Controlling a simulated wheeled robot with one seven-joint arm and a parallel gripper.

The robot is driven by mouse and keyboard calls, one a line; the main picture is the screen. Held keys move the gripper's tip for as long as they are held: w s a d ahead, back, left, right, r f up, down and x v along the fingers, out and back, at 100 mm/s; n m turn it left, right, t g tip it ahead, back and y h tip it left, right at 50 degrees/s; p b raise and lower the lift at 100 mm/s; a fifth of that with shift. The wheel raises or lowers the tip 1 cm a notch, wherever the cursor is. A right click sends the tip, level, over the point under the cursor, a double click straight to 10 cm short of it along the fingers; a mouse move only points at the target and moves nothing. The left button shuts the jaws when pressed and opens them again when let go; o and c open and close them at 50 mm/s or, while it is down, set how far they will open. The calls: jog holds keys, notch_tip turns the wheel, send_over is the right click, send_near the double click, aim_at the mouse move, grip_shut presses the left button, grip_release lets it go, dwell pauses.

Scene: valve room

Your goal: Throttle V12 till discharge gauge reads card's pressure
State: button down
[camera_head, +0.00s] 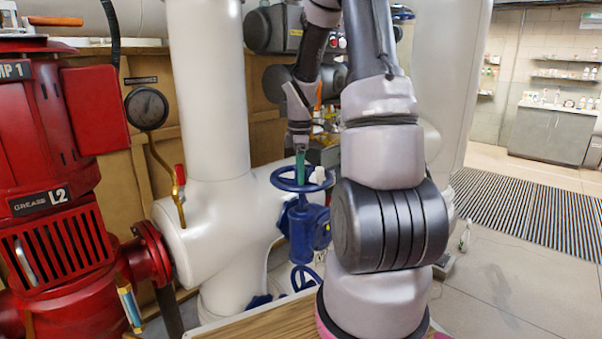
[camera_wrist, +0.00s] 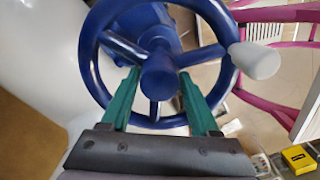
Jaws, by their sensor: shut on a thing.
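A blue handwheel valve (camera_head: 301,180) stands in front of the white pipe in the head view, with its wheel facing up. In the wrist view the handwheel (camera_wrist: 88,62) fills the upper middle, with a white knob (camera_wrist: 254,61) on its rim at the right. My gripper (camera_head: 300,168) is above the wheel. Its green fingers (camera_wrist: 152,92) stand on either side of the wheel's central hub (camera_wrist: 159,75), shut on it. A round dark gauge (camera_head: 146,108) sits on a brass tube at the left; its reading is too small to tell. No card or V12 label is legible.
A red pump (camera_head: 45,170) labelled L2 stands at the left, joined to the white pipe (camera_head: 208,100). A second blue handwheel (camera_head: 305,278) is lower down. A wooden surface (camera_head: 262,326) is in front. A striped mat (camera_head: 530,212) and open floor lie at the right.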

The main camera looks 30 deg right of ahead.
jog(key=shift+d, duration=0.35)
